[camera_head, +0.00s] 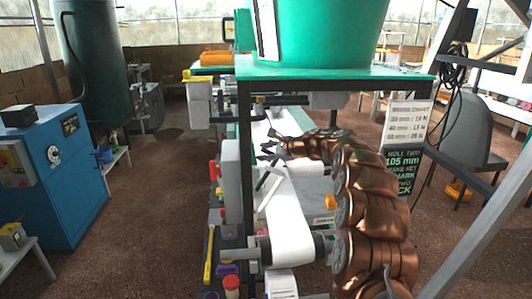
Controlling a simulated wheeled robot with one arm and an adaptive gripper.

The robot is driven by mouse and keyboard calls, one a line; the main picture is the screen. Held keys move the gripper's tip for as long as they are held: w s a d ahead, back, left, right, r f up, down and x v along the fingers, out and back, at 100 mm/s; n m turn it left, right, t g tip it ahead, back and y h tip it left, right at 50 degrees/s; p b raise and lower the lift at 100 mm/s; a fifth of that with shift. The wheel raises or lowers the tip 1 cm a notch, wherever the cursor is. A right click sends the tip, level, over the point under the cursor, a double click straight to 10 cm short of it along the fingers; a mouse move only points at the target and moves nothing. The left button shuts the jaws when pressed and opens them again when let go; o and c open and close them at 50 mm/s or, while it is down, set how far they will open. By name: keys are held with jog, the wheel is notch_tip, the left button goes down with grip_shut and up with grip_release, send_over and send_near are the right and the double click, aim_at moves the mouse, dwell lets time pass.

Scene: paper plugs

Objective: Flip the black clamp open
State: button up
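My gripper (266,152) is at the end of my copper-coloured arm, above the white paper strip on the machine. Its dark fingers point left and look spread apart, with nothing seen between them. Just below them, a pale angled frame (270,187) with a small dark part at its left stands over the paper (288,215). I cannot tell for sure whether this dark part is the black clamp. It is small and partly lost among the machine parts, and whether it is open or shut does not show. The gripper appears apart from it.
A large green tub (320,35) stands on a green-topped frame (340,72) over the machine. Its dark post (246,190) stands left of the paper. A paper roller (290,249) is at the front. A blue cabinet (60,175) stands left, with open floor (155,200) between.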

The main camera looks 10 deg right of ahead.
jog(key=shift+d, duration=0.15)
jog(key=v, duration=1.2)
dwell(0.3)
